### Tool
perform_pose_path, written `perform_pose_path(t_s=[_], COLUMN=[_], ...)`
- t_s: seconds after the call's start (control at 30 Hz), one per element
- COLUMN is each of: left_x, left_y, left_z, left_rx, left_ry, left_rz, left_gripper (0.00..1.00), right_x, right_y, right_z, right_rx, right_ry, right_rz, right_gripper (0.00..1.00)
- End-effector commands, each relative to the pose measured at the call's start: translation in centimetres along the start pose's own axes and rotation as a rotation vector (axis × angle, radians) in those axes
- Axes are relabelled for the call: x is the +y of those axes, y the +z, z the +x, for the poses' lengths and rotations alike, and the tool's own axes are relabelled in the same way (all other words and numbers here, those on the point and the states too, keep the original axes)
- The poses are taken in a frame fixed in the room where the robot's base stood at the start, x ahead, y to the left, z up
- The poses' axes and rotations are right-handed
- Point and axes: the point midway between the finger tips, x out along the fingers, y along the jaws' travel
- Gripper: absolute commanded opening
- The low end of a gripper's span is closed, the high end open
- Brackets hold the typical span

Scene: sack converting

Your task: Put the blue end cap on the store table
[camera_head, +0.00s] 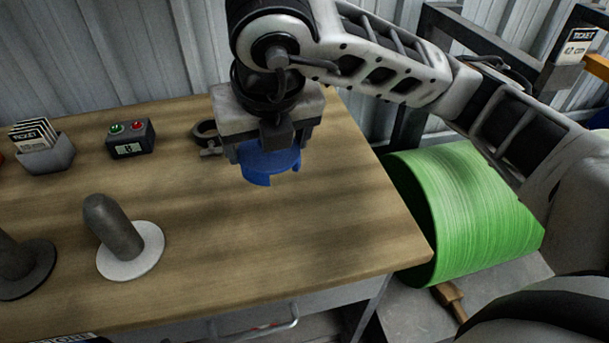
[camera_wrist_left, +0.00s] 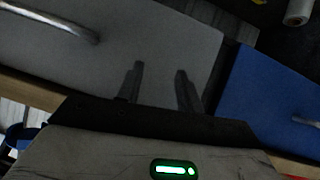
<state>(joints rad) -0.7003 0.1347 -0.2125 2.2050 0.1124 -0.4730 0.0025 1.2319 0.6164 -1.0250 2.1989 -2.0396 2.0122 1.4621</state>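The blue end cap (camera_head: 268,165) is held between the fingers of my right gripper (camera_head: 268,150), whose arm comes in from the right in the head view. The cap is over the right part of the wooden table (camera_head: 330,230); I cannot tell whether it touches the top. The gripper hides the cap's upper side. My left gripper (camera_wrist_left: 158,85) shows only in the left wrist view, with its two fingers apart and nothing between them, in front of grey and blue panels with handles.
A black clamp ring (camera_head: 206,136), a button box (camera_head: 131,139) and a ticket holder (camera_head: 47,150) stand along the table's back. Two upright grey pegs on discs (camera_head: 147,252) stand at left. A green roll (camera_head: 480,210) lies beyond the right edge. The front right tabletop is clear.

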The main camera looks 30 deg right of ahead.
Motion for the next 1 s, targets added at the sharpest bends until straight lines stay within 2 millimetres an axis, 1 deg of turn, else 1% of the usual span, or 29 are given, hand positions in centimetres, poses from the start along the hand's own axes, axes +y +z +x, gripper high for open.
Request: perform_pose_path(t_s=[0.03, 0.17, 0.3, 0.33, 0.4, 0.43, 0.5, 0.6, 0.77, 0.8, 0.9, 1.0], left_x=[0.0, -0.1, -0.2, -0.2, -0.3, -0.3, -0.1, -0.1, -0.1, -0.1, -0.1, -0.1], left_y=[0.3, 1.0, 1.2, 1.2, 1.6, 1.6, 1.1, 1.1, 1.3, 1.4, 1.5, 1.4], left_z=[0.1, 0.5, 0.8, 0.9, 1.2, 1.3, 0.9, 0.9, 0.9, 0.9, 0.9, 0.9], left_rx=[-0.001, 0.001, 0.02, 0.023, 0.032, 0.036, 0.04, 0.042, 0.038, 0.038, 0.038, 0.039], left_ry=[0.0, -0.001, 0.0, 0.0, 0.0, 0.001, 0.003, 0.004, 0.005, 0.005, 0.006, 0.007], left_rz=[-0.001, 0.002, 0.009, 0.011, 0.014, 0.016, 0.018, 0.019, 0.021, 0.021, 0.023, 0.023], left_gripper=[0.36, 0.36, 0.36, 0.36, 0.36, 0.36, 0.36, 0.36, 0.36, 0.36, 0.36, 0.36], right_x=[-1.1, -4.2, -7.5, -8.2, -9.1, -9.5, -10.5, -11.3, -12.1, -12.4, -12.3, -12.2], right_y=[-0.1, 0.0, 0.3, 0.3, -0.1, -0.1, -0.1, -0.2, -0.3, -0.4, -1.1, -1.4], right_z=[0.8, 2.8, 4.7, 5.1, 6.8, 7.3, 8.1, 9.1, 10.1, 10.5, 11.9, 12.9], right_rx=[0.005, 0.008, 0.007, 0.007, 0.009, 0.008, 0.007, 0.004, 0.004, 0.004, 0.007, 0.004], right_ry=[-0.006, -0.005, -0.004, -0.006, -0.003, -0.004, -0.008, -0.005, -0.004, -0.004, -0.001, -0.001], right_rz=[0.009, 0.008, 0.008, 0.007, 0.004, 0.003, 0.002, 0.001, 0.0, 0.0, -0.002, -0.001], right_gripper=[0.54, 0.54, 0.54, 0.54, 0.54, 0.54, 0.54, 0.54, 0.54, 0.54, 0.54, 0.54])
